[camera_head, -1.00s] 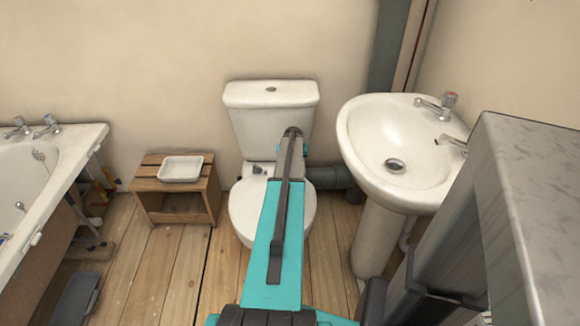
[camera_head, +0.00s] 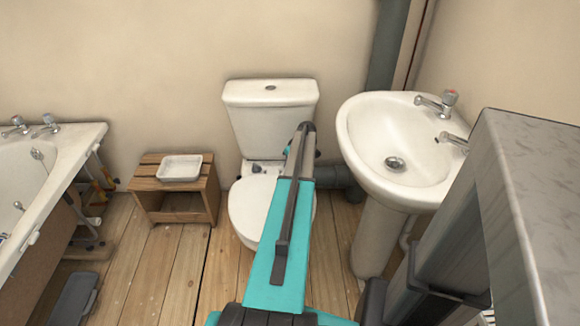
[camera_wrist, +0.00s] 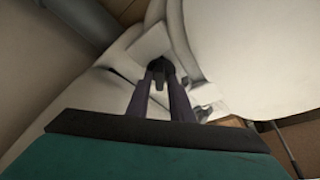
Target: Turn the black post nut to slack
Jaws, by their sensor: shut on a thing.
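The black post nut (camera_wrist: 159,74) shows in the wrist view as a small dark piece against the white toilet parts. My gripper (camera_wrist: 160,82) has its two dark fingers closed around it, one on each side. The fingers hide part of the nut. In the head view the toilet (camera_head: 258,212) stands at the middle, and my arm crosses in front of it. My gripper and the held nut are hidden there behind the arm. A small dark fitting (camera_head: 257,168) shows at the back left of the bowl.
A white basin (camera_head: 375,130) on a pedestal stands right of the toilet. A wooden stool (camera_head: 150,184) with a white tray (camera_head: 196,176) stands to the left, and a bathtub (camera_head: 70,150) is at the far left. A grey waste pipe (camera_head: 338,177) runs behind the toilet. Bare floorboards lie in front.

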